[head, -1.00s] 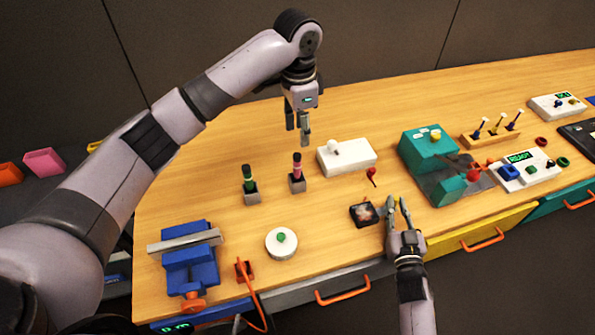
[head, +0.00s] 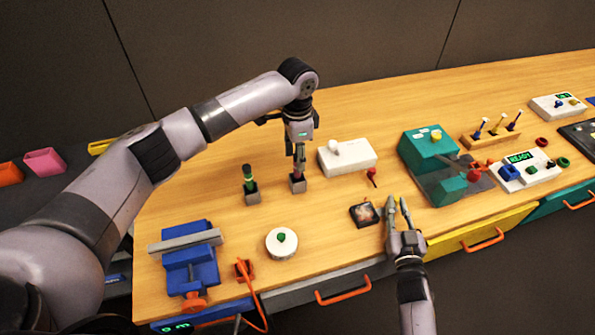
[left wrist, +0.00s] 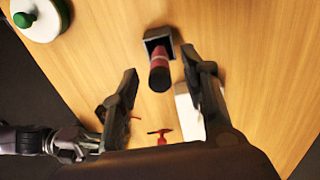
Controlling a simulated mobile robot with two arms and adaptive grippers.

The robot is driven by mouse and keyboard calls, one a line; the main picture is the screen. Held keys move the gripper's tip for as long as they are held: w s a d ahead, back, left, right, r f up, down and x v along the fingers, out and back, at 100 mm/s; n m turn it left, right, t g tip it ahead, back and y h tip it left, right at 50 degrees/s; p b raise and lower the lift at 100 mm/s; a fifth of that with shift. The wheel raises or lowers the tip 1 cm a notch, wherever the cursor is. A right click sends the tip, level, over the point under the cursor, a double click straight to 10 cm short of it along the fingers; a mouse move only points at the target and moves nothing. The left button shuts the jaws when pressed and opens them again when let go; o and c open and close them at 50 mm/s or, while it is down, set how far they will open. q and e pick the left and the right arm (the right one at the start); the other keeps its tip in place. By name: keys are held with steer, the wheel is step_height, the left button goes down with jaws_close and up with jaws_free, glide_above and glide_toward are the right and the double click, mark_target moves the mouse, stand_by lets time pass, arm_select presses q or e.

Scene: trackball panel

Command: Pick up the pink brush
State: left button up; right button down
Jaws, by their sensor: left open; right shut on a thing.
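The pink brush stands in a small dark holder (head: 298,187). In the left wrist view the brush (left wrist: 158,66) has a pinkish-red body and a dark near end, and the holder (left wrist: 159,41) is beyond it. My left gripper (head: 299,168) is right over the brush and mostly hides it in the head view. In the left wrist view its open fingers (left wrist: 159,68) are on either side of the brush, with gaps. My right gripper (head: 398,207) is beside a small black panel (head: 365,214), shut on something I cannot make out.
A green brush (head: 249,180) in its own holder stands close on the left. A white box (head: 347,157) with a knob is on the right. A white round base (head: 281,243) and a blue vise (head: 188,262) are nearer the front.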

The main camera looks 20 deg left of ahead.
arm_select(q)
steer(key=shift+f, duration=0.5)
jaws_close()
